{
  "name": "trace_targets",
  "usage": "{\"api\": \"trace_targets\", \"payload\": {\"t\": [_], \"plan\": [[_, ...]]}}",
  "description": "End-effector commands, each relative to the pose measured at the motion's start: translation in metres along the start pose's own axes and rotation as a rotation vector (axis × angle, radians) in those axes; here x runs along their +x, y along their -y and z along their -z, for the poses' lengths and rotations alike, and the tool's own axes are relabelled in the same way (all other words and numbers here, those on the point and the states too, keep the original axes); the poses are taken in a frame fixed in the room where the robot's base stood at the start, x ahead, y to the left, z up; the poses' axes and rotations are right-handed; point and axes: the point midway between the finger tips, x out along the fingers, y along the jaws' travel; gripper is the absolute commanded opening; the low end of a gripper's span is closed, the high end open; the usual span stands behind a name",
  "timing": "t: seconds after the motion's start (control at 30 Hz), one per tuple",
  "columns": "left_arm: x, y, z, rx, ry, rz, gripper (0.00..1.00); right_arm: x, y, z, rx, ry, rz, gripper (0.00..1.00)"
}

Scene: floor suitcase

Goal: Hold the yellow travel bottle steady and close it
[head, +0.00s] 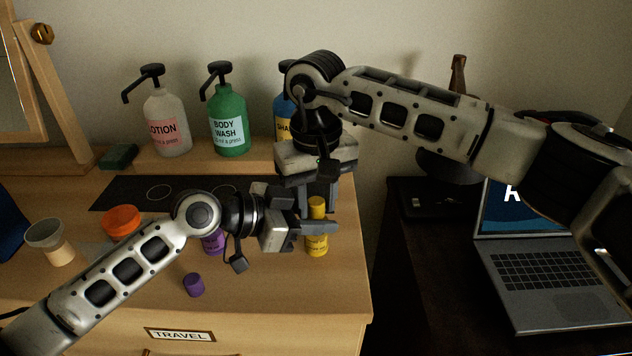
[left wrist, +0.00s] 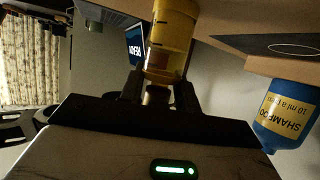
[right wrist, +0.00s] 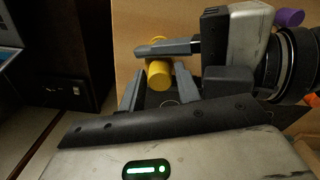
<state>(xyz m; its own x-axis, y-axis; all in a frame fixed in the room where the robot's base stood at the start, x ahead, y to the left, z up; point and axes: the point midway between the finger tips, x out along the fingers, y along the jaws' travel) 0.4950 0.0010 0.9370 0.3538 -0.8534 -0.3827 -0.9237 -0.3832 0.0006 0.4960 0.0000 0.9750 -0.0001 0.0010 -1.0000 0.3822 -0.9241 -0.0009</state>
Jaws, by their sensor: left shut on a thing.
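The yellow travel bottle (head: 317,244) stands upright near the right front of the wooden top. My left gripper (head: 322,226) is shut on its upper part from the left; the bottle also shows in the left wrist view (left wrist: 172,35). A yellow cap (head: 317,204) is above the left fingers, at the bottle's top. My right gripper (head: 317,200) points down from above, with its fingers on either side of the cap (right wrist: 158,74). I cannot tell whether they press on it, or whether the cap is seated, as the left fingers hide the neck.
Lotion (head: 167,125), body wash (head: 229,122) and shampoo (head: 283,115) pump bottles stand on the back ledge. A purple bottle (head: 213,243) is partly behind my left arm; a purple cap (head: 194,285) lies in front. An orange-topped container (head: 122,220) and a cup (head: 45,240) stand left. A laptop (head: 550,290) is right.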

Motion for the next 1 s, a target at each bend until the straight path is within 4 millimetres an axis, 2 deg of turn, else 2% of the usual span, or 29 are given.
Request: {"api": "trace_targets", "payload": {"t": [0.3,0.4,0.43,0.63,0.83,1.0], "plan": [[0.0004,-0.0004,-0.0018,-0.001,0.004,-0.001,0.00,0.0025,-0.0003,0.0000,0.000,0.000,-0.001,0.33],[0.0004,-0.0004,-0.0019,-0.001,0.004,-0.001,0.00,0.0023,-0.0003,0.0000,0.000,0.000,-0.001,0.05],[0.0004,-0.0004,-0.0018,-0.001,0.004,-0.001,0.00,0.0023,-0.0003,0.0000,0.000,0.000,-0.001,0.00],[0.0004,-0.0004,-0.0019,-0.001,0.004,-0.001,0.00,0.0021,-0.0003,0.0000,0.026,0.000,-0.001,0.00],[0.0004,-0.0003,-0.0019,-0.001,0.004,-0.001,0.00,0.0022,-0.0003,-0.0002,0.257,0.000,-0.001,0.00],[0.0004,-0.0003,-0.0020,-0.001,0.004,-0.001,0.00,0.0022,-0.0003,-0.0002,0.301,0.000,0.000,0.00]]}}
